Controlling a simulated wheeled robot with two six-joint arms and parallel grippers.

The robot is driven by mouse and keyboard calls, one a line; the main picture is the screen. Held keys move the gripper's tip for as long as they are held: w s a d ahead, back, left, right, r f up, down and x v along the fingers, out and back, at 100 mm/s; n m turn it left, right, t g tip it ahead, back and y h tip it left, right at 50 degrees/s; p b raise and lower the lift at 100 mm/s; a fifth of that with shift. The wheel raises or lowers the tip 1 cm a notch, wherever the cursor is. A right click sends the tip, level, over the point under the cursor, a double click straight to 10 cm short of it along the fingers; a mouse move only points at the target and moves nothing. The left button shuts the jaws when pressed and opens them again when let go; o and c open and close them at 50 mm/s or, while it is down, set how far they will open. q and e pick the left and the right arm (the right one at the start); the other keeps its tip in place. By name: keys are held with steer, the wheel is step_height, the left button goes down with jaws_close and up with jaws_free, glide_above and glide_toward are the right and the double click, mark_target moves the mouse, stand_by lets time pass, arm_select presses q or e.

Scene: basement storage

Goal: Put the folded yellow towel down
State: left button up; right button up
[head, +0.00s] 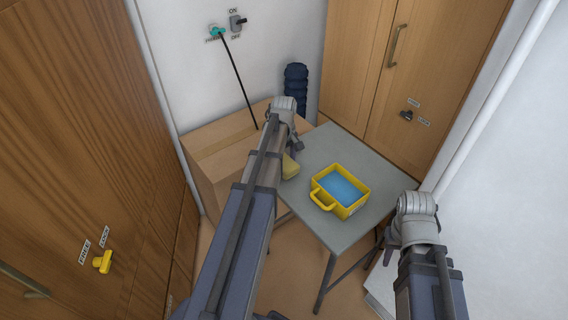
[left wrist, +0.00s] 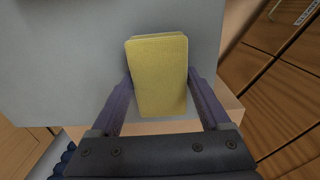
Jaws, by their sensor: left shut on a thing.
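The folded yellow towel (left wrist: 160,75) is between the two fingers of my left gripper (left wrist: 160,95) in the left wrist view. The gripper is shut on it. In the head view the towel (head: 290,166) shows partly behind my left arm, at the left edge of the grey table (head: 318,150). I cannot tell whether the towel touches the tabletop. My right arm comes in at the lower right of the head view, beside the table; its gripper fingers are hidden.
A yellow basket (head: 342,208) with a blue inside stands on the table, right of the towel. A dark blue ribbed object (head: 296,85) is behind. Wooden cabinets (head: 400,80) flank the space.

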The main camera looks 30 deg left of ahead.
mark_target(284, 161)
arm_select(q)
steer(key=shift+f, duration=0.2)
steer(key=o, duration=1.2)
steer(key=shift+r, duration=0.2)
step_height(284, 161, up, 12)
steer(key=p, duration=1.2)
steer(key=s+d+m, duration=0.5)
steer(key=d, duration=0.5)
steer(key=s+d+m, duration=0.6)
steer(key=d, duration=0.4)
steer(key=s+d+m+y, duration=0.1)
steer(key=s+d+m, duration=0.4)
steer(key=d, duration=0.5)
steer(key=shift+s+m, duration=0.25)
steer(key=shift+m, duration=0.45)
